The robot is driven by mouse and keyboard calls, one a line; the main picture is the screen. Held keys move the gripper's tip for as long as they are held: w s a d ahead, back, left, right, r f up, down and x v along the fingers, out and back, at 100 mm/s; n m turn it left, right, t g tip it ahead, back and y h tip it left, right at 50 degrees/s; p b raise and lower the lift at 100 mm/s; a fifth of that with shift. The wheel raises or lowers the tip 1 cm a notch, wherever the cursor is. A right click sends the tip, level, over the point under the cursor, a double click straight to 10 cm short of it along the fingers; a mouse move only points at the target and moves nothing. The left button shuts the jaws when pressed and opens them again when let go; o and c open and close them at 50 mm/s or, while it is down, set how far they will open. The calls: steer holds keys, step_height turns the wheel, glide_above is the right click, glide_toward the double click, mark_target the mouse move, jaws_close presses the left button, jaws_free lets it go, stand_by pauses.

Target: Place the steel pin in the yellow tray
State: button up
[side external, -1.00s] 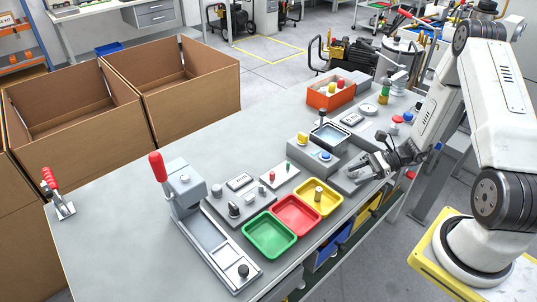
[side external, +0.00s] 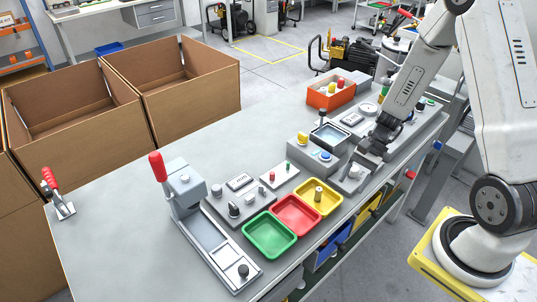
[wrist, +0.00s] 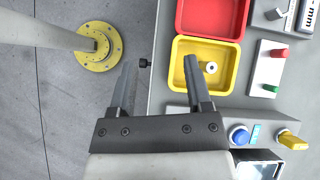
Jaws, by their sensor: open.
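The steel pin (side external: 318,192) stands upright inside the yellow tray (side external: 334,206), with nothing gripping it. In the wrist view the pin (wrist: 209,67) shows end-on inside the yellow tray (wrist: 200,87), to the right of my fingers. My gripper (side external: 366,152) is above the bench, to the right of and beyond the tray in the side view, apart from the pin. In the wrist view the fingers of my gripper (wrist: 159,64) are spread with nothing between them; the right finger overlaps the tray's left part in the picture.
A red tray (side external: 296,215) and a green tray (side external: 269,236) stand in line beside the yellow one. A grey block with a blue button (side external: 325,156) stands behind. An orange bin (side external: 330,91) is farther back.

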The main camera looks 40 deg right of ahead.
steer(key=a+r+n+t+h, duration=0.2)
steer(key=a+r+n+h, duration=0.5)
steer(key=n, duration=0.8)
steer(key=shift+s+r+t+h, duration=0.2)
steer(key=shift+r+t+h, duration=0.25)
steer(key=shift+r, duration=0.8)
